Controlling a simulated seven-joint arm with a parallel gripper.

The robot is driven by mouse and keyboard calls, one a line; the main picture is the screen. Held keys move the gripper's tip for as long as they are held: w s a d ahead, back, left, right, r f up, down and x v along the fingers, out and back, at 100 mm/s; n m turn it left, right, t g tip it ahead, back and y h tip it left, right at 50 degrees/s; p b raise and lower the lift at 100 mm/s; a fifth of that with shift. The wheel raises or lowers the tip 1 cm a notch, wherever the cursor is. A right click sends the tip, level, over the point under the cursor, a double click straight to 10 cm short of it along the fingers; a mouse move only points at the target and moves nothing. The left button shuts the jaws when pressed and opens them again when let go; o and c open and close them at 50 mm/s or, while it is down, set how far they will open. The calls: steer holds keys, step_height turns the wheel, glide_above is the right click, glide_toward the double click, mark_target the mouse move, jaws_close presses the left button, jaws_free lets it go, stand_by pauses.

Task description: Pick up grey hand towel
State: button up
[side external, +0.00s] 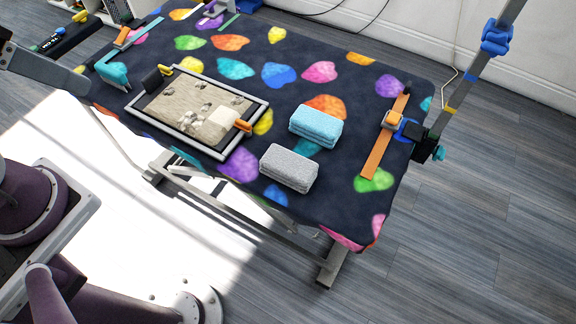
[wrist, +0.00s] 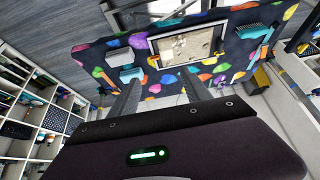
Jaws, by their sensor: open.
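The grey hand towel (side external: 289,168) lies folded on the patterned table cover, near the table's front edge in the side view. A folded light-blue towel (side external: 315,126) lies just behind it, close beside it. In the wrist view, the grey towel (wrist: 120,57) is small, at the left of the table, with the blue towel (wrist: 133,74) just below it near one fingertip. My gripper (wrist: 160,80) is open and empty, its two fingers apart, well away from the table.
The table (side external: 345,225) has a dark cover with coloured patches. A framed tray (side external: 165,135) with a beige block lies left of the towels. Shelves (wrist: 40,110) show at left in the wrist view.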

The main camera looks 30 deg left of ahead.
steer(key=o, duration=0.5)
steer(key=m+g, duration=0.6)
steer(key=m, duration=1.2)
glide_above(288, 162)
steer(key=f, duration=2.8)
steer(key=shift+s+a+f, duration=0.15)
steer(key=shift+a+f, duration=0.05)
steer(key=f, duration=0.7)
steer(key=shift+d+f, duration=0.15)
steer(key=shift+d, duration=0.05)
